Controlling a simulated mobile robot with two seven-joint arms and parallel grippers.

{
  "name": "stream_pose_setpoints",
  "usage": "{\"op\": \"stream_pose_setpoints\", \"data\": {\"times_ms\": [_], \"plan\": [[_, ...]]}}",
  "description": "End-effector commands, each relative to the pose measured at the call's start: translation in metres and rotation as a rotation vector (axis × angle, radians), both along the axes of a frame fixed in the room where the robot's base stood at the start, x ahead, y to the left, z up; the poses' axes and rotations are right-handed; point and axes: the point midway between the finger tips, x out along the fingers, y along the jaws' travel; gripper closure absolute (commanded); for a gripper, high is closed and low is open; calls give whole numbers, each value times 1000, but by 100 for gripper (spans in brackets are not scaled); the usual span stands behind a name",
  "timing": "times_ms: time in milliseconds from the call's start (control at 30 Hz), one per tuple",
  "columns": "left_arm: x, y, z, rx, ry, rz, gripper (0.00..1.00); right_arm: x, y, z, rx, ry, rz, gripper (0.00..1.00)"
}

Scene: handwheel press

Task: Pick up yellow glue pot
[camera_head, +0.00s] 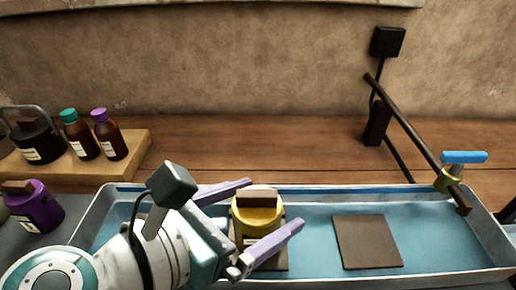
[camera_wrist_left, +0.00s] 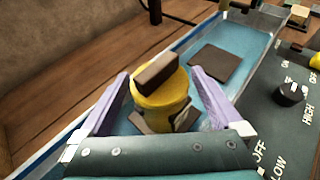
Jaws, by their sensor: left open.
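The yellow glue pot (camera_head: 256,217) with a brown block-shaped handle on its lid stands upright on a dark square pad in the blue tray (camera_head: 314,222). My left gripper (camera_head: 275,204) is open, its two lavender fingers on either side of the pot. The left wrist view also shows the pot (camera_wrist_left: 160,91) between the open fingers (camera_wrist_left: 161,82). I cannot tell whether either finger touches it. The pot's lower part is partly hidden behind the near finger in the head view. My right gripper is not in view.
A second dark pad (camera_head: 367,242) lies bare in the tray. A dark rod with a blue-handled valve (camera_head: 463,158) crosses the tray's right end. A purple pot (camera_head: 36,206) stands at left, near a wooden block (camera_head: 128,149) with bottles. A labelled panel with a knob (camera_wrist_left: 290,93) lies at right.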

Motion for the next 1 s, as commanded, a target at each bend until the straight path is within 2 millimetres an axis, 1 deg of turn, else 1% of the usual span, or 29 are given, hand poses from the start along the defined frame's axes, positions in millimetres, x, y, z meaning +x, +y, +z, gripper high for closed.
{"op": "stream_pose_setpoints", "data": {"times_ms": [33, 167, 400, 433, 1000], "plan": [[7, -6, -3, -2, -1, -1, 0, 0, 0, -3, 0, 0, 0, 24], [15, -14, -9, 1, 1, 0, 0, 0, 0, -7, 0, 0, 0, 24], [16, -16, -9, 1, 0, 0, 0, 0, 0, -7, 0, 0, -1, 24], [16, -16, -9, 2, 0, 1, 1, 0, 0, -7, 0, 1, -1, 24], [16, -15, -9, 2, 0, 1, 65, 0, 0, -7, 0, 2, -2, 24]]}}
